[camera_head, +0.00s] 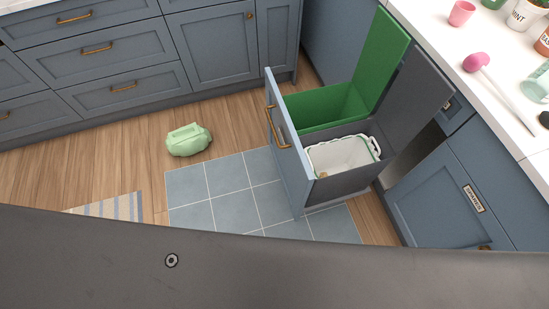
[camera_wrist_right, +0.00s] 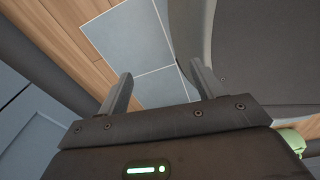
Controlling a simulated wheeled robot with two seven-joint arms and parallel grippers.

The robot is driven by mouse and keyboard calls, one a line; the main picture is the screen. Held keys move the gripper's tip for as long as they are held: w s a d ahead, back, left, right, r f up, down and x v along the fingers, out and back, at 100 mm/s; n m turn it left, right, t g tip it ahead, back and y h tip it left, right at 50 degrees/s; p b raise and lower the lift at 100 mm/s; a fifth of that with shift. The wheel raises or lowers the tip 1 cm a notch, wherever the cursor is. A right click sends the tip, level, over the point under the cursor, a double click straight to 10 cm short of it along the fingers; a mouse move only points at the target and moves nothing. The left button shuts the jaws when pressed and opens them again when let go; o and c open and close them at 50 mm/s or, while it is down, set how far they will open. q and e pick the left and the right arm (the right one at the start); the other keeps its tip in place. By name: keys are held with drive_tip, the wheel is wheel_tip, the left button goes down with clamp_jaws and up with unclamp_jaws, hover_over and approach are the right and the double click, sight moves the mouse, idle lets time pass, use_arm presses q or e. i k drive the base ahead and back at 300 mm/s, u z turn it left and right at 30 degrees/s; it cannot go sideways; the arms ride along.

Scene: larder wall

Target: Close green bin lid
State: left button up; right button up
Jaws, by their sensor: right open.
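In the head view the green bin (camera_head: 330,108) sits in a pulled-out blue drawer at the right of centre. Its green lid (camera_head: 381,58) stands raised, tilted up toward the counter. Beside it is a dark grey bin whose grey lid (camera_head: 412,103) is also raised. My right gripper (camera_wrist_right: 160,85) shows in the right wrist view, with its two fingers apart and nothing between them, above the floor. It is not in the head view, so its distance from the lid cannot be told. My left gripper is in neither view.
The drawer front (camera_head: 287,150) with a brass handle juts over the floor. A white container (camera_head: 335,153) sits in the grey bin. A green bag-like object (camera_head: 188,139) lies on the wood floor. The white counter (camera_head: 500,70) at right holds cups and a pink-ended tool. Floor left of the drawer is mostly clear.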

sight(386, 43)
drive_tip(key=k, duration=0.5)
drive_tip(key=u, duration=1.15)
drive_tip(key=i, duration=0.7)
drive_tip(key=z, duration=0.95)
